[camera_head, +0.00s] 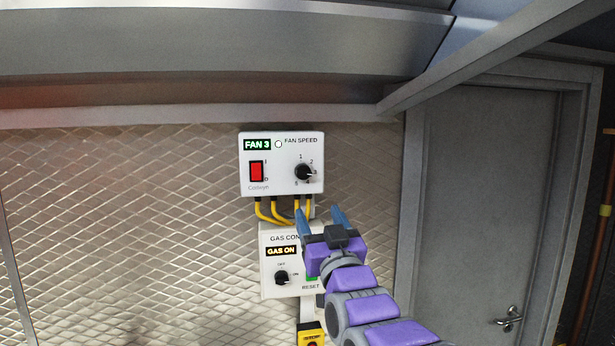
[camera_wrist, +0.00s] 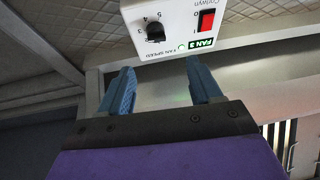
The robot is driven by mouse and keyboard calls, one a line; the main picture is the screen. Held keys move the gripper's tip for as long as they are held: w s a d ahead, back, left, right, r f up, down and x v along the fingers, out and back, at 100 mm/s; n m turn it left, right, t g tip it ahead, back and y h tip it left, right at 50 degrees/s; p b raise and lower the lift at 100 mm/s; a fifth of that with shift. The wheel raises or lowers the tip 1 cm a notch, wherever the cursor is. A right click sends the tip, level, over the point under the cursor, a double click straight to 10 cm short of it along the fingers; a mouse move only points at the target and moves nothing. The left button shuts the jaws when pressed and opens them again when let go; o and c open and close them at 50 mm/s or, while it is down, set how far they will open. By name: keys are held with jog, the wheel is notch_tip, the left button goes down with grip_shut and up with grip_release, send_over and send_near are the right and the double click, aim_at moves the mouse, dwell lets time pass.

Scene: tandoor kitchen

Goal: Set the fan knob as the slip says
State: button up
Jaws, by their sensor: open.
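The fan speed box (camera_head: 282,186) is white and fixed to the tiled wall, with a lit green display reading FAN 3 and a red rocker switch (camera_head: 256,171). Its black fan knob (camera_head: 304,172) sits at the right, among printed numbers, with its pointer toward the right. The knob also shows upside down in the wrist view (camera_wrist: 155,33). My gripper (camera_head: 322,215) is open and empty, just below the box and in front of the cables. In the wrist view its blue fingers (camera_wrist: 160,88) stand apart and do not touch the knob. No slip is visible.
Below is a gas control box (camera_head: 270,265) with a GAS ON display and a black knob (camera_head: 281,278); my arm partly covers it. Yellow cables (camera_head: 265,212) join the boxes. A metal hood (camera_head: 220,60) overhangs above. A grey door (camera_head: 490,190) stands right.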

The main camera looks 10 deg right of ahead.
send_near(304, 175)
jog(key=x, duration=0.3)
jog(key=p+x, duration=0.1)
jog(key=x, duration=0.1)
jog(key=p+x, duration=0.1)
jog(key=x, duration=0.2)
jog(key=shift+w+a+f, duration=0.1)
jog(key=shift+w+a, duration=0.2)
jog(key=shift+a, duration=0.1)
jog(key=shift+w+a, duration=0.2)
jog(key=shift+w, duration=0.25)
jog(key=shift+w+d, duration=0.1)
jog(key=shift+d, duration=1.1)
jog(key=shift+c, duration=1.2)
jog(key=shift+a, duration=0.6)
jog(key=c, duration=0.3)
jog(key=shift+d, duration=0.1)
jog(key=c, duration=0.5)
